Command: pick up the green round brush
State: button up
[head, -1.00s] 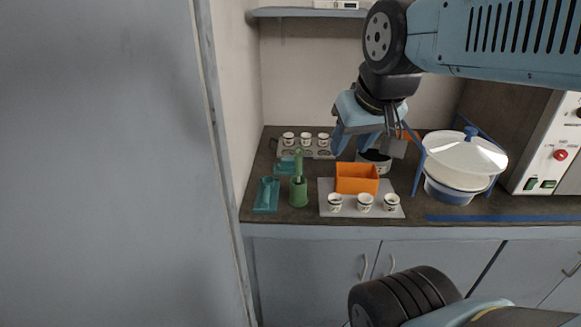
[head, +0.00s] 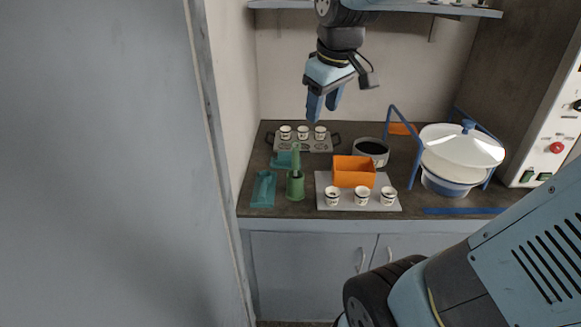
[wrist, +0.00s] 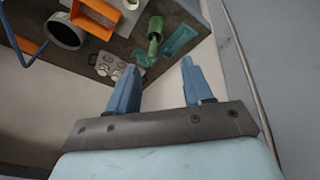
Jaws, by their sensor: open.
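The green round brush (head: 296,161) stands upright in a green holder (head: 296,187) at the left of the bench. In the wrist view the brush (wrist: 156,26) and its holder (wrist: 153,46) lie beyond the fingertips, slightly left of the gap between them. My gripper (head: 323,110) is open and empty, with its fingers pointing down. In the head view it hangs above the back of the bench, higher than the brush and to its right. In the wrist view the gripper (wrist: 160,66) shows both blue fingers apart.
Teal trays (head: 263,188) lie beside the holder. To its right are an orange box (head: 353,171) and small cups on a grey mat (head: 322,203). Behind are a cup rack (head: 318,147) and a dark pot (head: 371,147). A white-lidded vessel (head: 455,145) stands further right. A shelf (head: 400,8) runs above.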

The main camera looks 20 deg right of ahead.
aim_at(297, 150)
jog(key=w+f+n+g, duration=0.1)
jog(key=w+f+n, duration=0.25)
jog(key=w, duration=0.45)
jog(key=w+f+n+g, duration=0.15)
jog(key=w+n, duration=0.25)
jog(key=w, duration=0.4)
jog(key=shift+h, duration=0.4)
jog(key=f, duration=0.9)
jog(key=w+f, duration=0.1)
jog(key=f, duration=0.4)
jog(key=shift+d, duration=0.15)
jog(key=shift+c, duration=0.5)
grip_shut()
